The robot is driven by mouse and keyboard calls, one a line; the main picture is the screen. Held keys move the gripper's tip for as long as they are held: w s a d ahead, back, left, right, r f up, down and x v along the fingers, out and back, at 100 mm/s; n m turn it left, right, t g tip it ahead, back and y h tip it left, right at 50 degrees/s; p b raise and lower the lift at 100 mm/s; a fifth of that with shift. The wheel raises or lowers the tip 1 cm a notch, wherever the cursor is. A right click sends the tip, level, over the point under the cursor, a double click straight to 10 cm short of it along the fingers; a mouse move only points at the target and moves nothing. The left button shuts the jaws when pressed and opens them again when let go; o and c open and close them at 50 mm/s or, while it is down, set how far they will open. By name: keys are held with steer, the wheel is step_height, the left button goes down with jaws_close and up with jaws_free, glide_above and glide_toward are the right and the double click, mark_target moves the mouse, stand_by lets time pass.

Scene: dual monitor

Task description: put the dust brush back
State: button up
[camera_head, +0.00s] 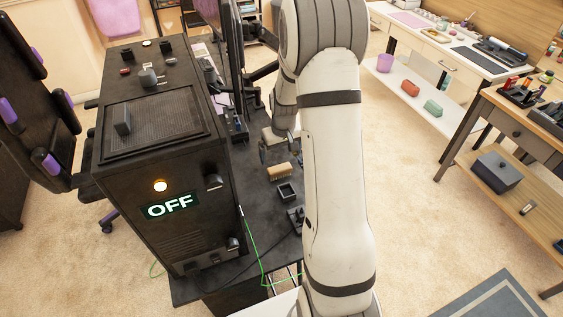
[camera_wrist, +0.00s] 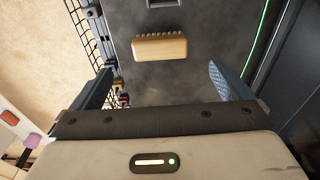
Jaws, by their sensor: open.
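The dust brush (camera_head: 280,171) has a pale wooden body and a row of bristles. It lies on the dark desk (camera_head: 258,204); in the wrist view, the brush (camera_wrist: 159,47) lies across the picture, bristles toward the top. My gripper (camera_head: 279,152) is over the desk close to the brush. In the wrist view, my gripper (camera_wrist: 162,88) has its blue fingers wide apart, with nothing between them. The brush is ahead of the fingertips, apart from them. A small dark square tray (camera_head: 287,191) sits beside the brush; its edge shows at the top of the wrist view (camera_wrist: 161,3).
A tall black machine (camera_head: 165,165) with a lit OFF sign stands left of the brush. A monitor (camera_head: 234,65) stands behind. A green cable (camera_head: 256,252) runs over the desk front. A wire rack (camera_wrist: 91,30) borders the desk in the wrist view.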

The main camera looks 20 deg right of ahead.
steer(key=s+a+r, duration=0.3)
steer(key=s+r, duration=0.2)
steer(key=r, duration=0.3)
steer(key=s+a+r, duration=0.4)
steer(key=s+r, duration=0.1)
steer(key=r, duration=0.2)
steer(key=s+a+r, duration=0.2)
steer(key=s, duration=0.5)
steer(key=s+a+r+t, duration=0.1)
steer(key=s+a+r, duration=0.1)
steer(key=s, duration=0.6)
steer(key=shift+r, duration=0.55)
steer(key=shift+s, duration=0.1)
steer(key=shift+c, duration=0.6)
